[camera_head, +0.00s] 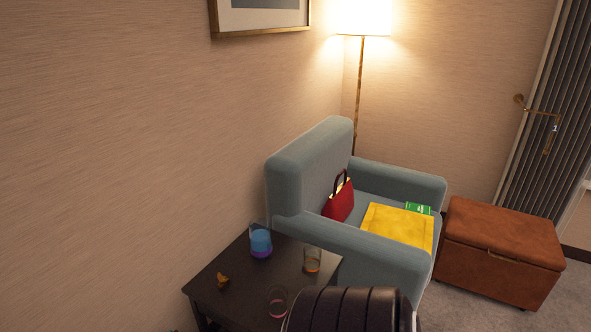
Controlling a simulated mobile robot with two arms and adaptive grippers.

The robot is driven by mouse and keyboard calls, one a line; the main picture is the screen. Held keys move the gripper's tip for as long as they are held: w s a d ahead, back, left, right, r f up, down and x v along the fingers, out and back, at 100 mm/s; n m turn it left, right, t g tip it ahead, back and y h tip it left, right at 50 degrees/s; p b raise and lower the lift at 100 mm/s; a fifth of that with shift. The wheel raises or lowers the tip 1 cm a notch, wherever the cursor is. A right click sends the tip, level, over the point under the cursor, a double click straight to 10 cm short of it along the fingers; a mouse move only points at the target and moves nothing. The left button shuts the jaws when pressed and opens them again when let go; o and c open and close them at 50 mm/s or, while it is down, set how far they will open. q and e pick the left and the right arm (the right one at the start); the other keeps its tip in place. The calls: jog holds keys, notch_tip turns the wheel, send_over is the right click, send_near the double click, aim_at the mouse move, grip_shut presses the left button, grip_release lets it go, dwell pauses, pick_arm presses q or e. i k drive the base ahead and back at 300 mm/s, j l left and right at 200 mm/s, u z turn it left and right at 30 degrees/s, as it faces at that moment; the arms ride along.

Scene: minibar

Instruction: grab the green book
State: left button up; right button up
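The green book (418,208) lies on the seat of the blue-grey armchair (312,165), near the armrest farther from me. Only a small green part with white marks shows; a yellow folded cloth or cushion (399,225) lies right in front of it and may cover some of it. Neither my left nor my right gripper is in view. A black ribbed part at the bottom centre looks like one of my arm links.
A red handbag (339,203) stands on the seat. A dark side table (212,287) in front holds glasses (312,260), a blue and purple vessel (261,242) and a small brown item (223,281). A brown leather ottoman (500,242) stands right of the chair; carpet is free at lower right.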

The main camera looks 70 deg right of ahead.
aim_at(415, 208)
jog(key=z, duration=3.25)
jog(key=i+l+u, duration=0.1)
jog(key=i+l, duration=0.45)
jog(key=i+l+u, duration=0.15)
jog(key=l, duration=0.25)
jog(key=i+l, duration=0.35)
jog(key=i+l+u, duration=0.25)
jog(key=i+l, duration=0.2)
jog(key=l, duration=0.3)
jog(key=i+l, duration=0.2)
jog(key=l, duration=0.2)
jog(key=u, duration=0.05)
